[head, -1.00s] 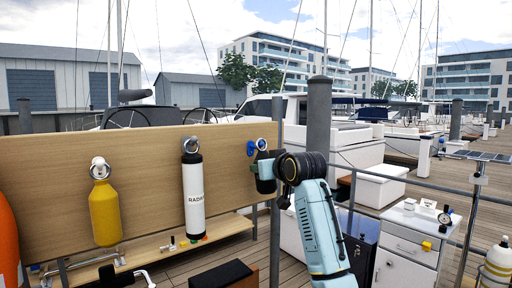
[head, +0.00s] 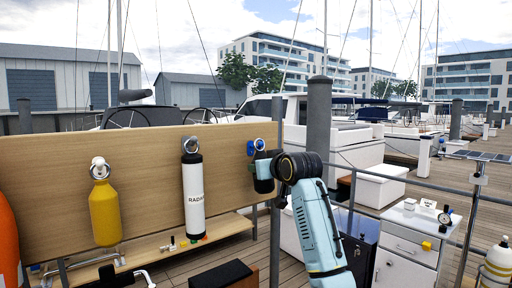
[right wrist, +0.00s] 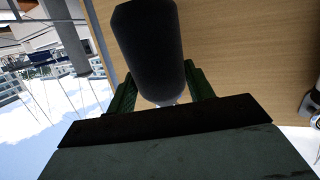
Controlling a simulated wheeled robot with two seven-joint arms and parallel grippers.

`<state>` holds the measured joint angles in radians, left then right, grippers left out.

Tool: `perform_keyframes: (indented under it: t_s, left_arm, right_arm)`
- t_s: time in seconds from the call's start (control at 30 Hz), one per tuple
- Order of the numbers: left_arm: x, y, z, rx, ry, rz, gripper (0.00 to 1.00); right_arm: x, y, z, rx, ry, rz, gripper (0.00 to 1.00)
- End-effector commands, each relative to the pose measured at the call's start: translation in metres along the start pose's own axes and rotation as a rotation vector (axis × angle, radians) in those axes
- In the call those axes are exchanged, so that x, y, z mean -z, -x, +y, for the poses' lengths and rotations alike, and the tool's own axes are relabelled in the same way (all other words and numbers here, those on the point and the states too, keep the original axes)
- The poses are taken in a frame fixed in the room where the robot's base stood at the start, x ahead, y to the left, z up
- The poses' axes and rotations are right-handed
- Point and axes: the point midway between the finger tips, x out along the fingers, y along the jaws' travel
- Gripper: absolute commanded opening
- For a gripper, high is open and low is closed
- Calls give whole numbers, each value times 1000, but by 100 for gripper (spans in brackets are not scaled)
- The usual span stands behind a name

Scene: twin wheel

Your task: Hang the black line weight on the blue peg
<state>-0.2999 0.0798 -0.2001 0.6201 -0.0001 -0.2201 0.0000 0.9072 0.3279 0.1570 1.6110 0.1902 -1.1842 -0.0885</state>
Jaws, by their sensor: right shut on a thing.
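The black line weight (right wrist: 150,50) is a dark cylinder between the green fingers of my right gripper (right wrist: 163,88) in the right wrist view. In the head view the weight (head: 263,169) is partly hidden by my right gripper (head: 274,168); its metal ring (head: 260,144) shows on top. The blue peg (head: 251,148) stands out from the wooden board, right beside the ring. I cannot tell whether the ring is around the peg or just in front of it. My right gripper is shut on the weight.
The wooden board (head: 142,160) also carries a yellow bottle (head: 104,212) and a white cylinder with black ends (head: 194,190), each hung by a ring. A grey post (head: 276,200) stands at the board's right edge. A white cabinet (head: 405,255) stands at the right.

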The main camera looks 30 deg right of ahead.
Motion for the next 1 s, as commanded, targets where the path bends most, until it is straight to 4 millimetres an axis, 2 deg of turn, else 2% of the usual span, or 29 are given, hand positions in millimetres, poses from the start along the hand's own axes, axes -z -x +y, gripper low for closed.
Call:
perform_keyframes:
  t_s: [1.0]
  left_arm:
    - [0,0,0,0,0,0,49]
  right_arm:
    - [-2,-9,-2,-1,0,10,0]
